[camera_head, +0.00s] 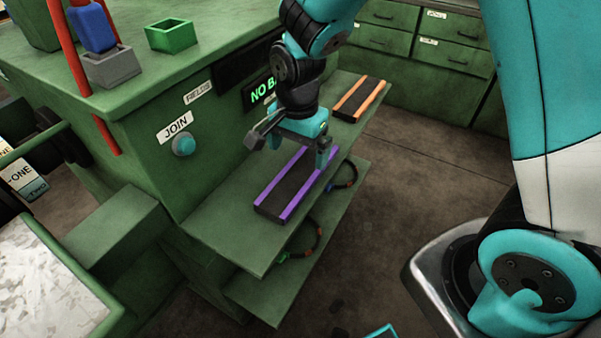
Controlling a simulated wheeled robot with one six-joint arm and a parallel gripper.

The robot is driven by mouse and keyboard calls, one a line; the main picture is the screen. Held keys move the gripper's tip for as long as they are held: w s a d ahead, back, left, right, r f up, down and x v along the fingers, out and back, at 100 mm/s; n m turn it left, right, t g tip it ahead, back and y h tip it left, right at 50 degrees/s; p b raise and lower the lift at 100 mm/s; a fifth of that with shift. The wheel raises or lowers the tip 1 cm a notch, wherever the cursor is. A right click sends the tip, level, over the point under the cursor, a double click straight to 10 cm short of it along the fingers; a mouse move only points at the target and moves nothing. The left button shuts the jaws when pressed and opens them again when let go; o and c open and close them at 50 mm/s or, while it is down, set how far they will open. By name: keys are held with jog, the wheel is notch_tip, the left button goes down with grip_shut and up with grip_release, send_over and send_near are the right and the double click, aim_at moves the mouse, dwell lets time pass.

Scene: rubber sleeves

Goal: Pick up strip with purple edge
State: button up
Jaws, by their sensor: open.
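The strip with purple edges (287,190) is dark and flat, with a purple band along each long side. It lies on the green upper shelf (222,232) of the machine, in the middle of the head view. My gripper (298,163) is open and points down over the strip's far end. Its fingers stand to either side of that end, and I cannot tell whether they touch it. The gripper body hides part of the strip's far end.
A similar strip with orange edges (360,98) lies farther back on the same shelf. Cables with rings (312,240) lie on the lower shelf (262,300). A JOIN button (183,145) and a lit sign (259,93) are on the green cabinet. Drawers (440,50) stand at the back.

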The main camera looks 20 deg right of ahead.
aim_at(300, 178)
jog(key=shift+s+d+f+p, duration=0.1)
jog(key=shift+f+p, duration=0.1)
jog(key=shift+f, duration=1.35)
jog(key=shift+d+f+p, duration=0.1)
jog(key=shift+f+p, duration=0.1)
jog(key=shift+f, duration=1.3)
jog(key=c, duration=1)
